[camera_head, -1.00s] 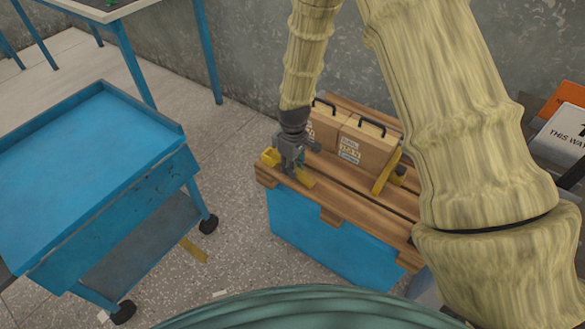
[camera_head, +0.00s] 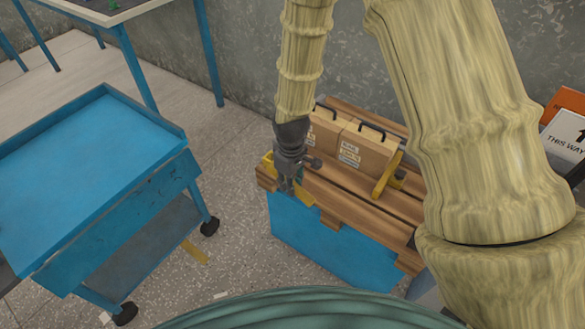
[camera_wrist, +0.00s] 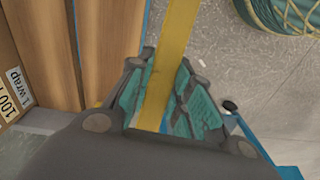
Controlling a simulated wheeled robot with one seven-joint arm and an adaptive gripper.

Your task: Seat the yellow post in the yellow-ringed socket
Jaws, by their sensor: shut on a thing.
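My gripper (camera_head: 288,186) is at the left front corner of the slatted wooden top of a blue bin. In the wrist view my gripper (camera_wrist: 162,88) has its teal finger pads on either side of a long yellow bar (camera_wrist: 178,32), shut on it. The bar runs from between the fingers to the top edge of that view. In the head view a yellow piece (camera_head: 304,196) shows beside the fingertips, close to the wood; whether it touches I cannot tell. I cannot make out a yellow-ringed socket in either view.
Tan boxes (camera_head: 354,150) with black handles stand on the wooden slats (camera_head: 345,200) right of my gripper. A yellow bracket (camera_head: 387,176) stands beside them.

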